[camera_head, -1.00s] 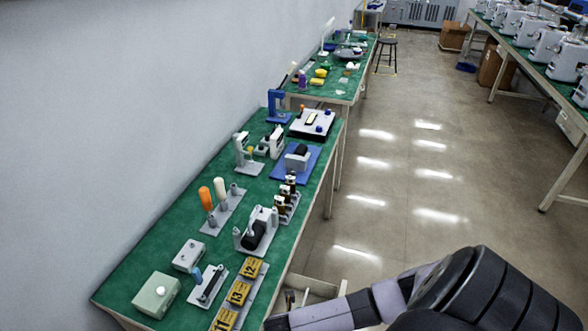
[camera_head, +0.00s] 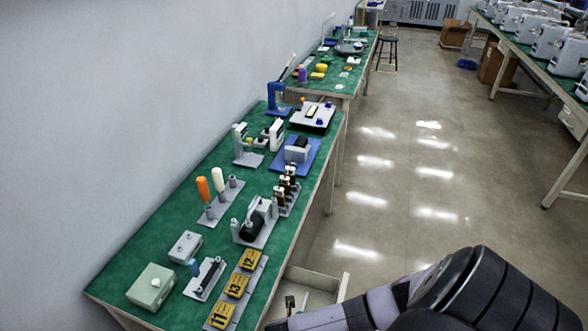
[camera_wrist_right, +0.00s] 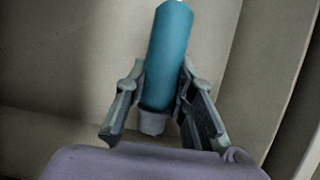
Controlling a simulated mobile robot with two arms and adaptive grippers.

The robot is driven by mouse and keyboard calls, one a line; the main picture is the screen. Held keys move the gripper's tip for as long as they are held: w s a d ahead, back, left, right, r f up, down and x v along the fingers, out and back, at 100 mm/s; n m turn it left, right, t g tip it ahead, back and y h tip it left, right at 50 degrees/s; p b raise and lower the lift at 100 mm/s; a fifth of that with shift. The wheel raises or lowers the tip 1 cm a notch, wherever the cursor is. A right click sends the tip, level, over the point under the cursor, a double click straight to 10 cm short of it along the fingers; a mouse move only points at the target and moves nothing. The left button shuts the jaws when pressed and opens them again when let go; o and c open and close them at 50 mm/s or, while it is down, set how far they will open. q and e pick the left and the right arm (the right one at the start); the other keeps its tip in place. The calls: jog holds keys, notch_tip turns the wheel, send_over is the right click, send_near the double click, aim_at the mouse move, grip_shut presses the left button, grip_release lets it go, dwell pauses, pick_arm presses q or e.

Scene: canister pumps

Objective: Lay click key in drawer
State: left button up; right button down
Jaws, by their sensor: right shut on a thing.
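The click key (camera_wrist_right: 168,60), with a teal cylindrical handle and a grey collar, is in the right wrist view. My right gripper (camera_wrist_right: 162,85) is shut on it, one finger on each side of the handle. Beige walls and a flat beige surface lie behind it, seemingly the drawer's inside. Contact with the drawer cannot be told. In the head view the open drawer (camera_head: 316,279) sticks out below the green bench's right edge, partly covered by my right arm. The right gripper and key cannot be made out there. My left gripper is not in view.
The green bench (camera_head: 125,260) carries yellow number plates (camera_head: 236,286), a pale green box (camera_head: 151,287), a holder with a blue handle (camera_head: 205,279) and several fixtures. Small items (camera_head: 290,304) show in the drawer. The floor (camera_head: 400,190) right of the bench is clear.

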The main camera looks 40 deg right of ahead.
jog(key=c, duration=1.3)
grip_release()
jog(key=v, duration=1.2)
